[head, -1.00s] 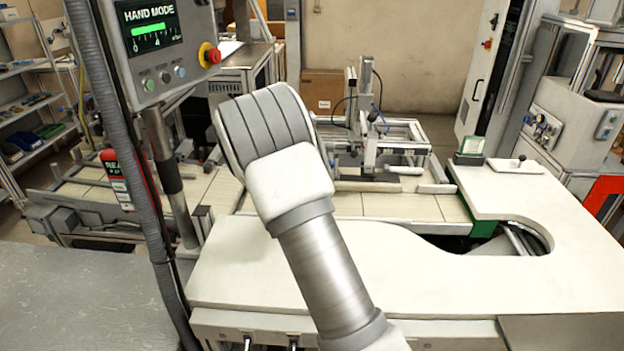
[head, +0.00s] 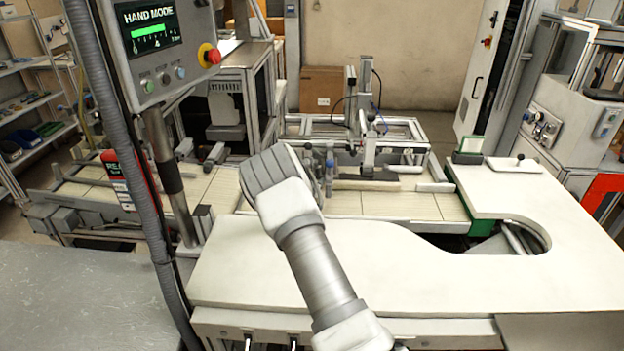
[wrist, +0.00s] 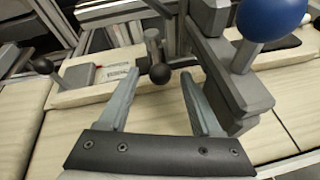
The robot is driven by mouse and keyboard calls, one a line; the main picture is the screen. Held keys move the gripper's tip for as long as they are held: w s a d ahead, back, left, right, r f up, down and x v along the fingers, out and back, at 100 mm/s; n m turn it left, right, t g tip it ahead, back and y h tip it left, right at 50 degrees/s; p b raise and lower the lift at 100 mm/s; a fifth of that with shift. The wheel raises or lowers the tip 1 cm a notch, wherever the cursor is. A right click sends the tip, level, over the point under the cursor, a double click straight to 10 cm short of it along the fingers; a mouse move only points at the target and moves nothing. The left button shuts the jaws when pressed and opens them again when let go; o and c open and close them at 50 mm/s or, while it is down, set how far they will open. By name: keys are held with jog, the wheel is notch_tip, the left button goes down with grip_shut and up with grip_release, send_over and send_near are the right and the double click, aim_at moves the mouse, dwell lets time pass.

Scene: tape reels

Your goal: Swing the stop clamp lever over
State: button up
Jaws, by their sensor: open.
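In the wrist view, my gripper (wrist: 160,76) is open, with its two grey fingers apart and nothing held. A short lever with a black ball knob (wrist: 159,73) shows between the fingertips; I cannot tell whether a finger touches it. It sits at the edge of a pale rail with a white label (wrist: 112,73). Another black ball knob (wrist: 42,66) stands at the left. A blue ball knob (wrist: 270,15) on a grey block (wrist: 235,85) is close on the right. No marking shows which is the stop clamp lever. In the head view my arm hides the gripper.
The grey block stands close beside my right finger. In the head view, a metal frame with an upright post (head: 366,100) stands behind the slatted conveyor (head: 400,205). The white worktop (head: 420,275) in front is mostly clear. A control panel (head: 160,45) hangs at the upper left.

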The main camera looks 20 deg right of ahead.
jog(key=shift+w+d, duration=0.15)
grip_shut()
dwell(0.4)
jog(key=shift+f, duration=0.1)
dwell(0.9)
